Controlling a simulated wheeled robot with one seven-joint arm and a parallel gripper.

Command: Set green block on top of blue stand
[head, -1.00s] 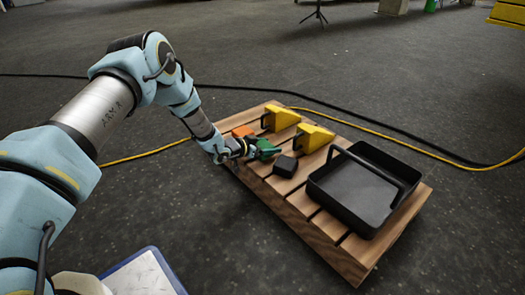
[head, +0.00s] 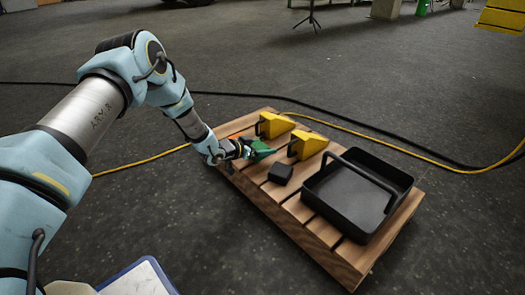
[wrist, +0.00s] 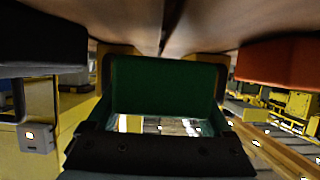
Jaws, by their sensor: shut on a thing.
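The green block (head: 261,150) is in the jaws of my gripper (head: 243,150), over the far left part of a wooden pallet. In the wrist view the green block (wrist: 165,85) fills the middle, between my fingers. My gripper is shut on it. The wrist picture looks upside down, with the pallet boards along the top, close to the block. I cannot tell whether the block touches the boards. No blue stand can be made out in these frames.
The pallet (head: 340,262) also bears two yellow blocks (head: 309,144), a black block (head: 280,172), a partly hidden orange block (wrist: 285,62) and a black handled tray (head: 360,225). Yellow and black cables cross the floor behind.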

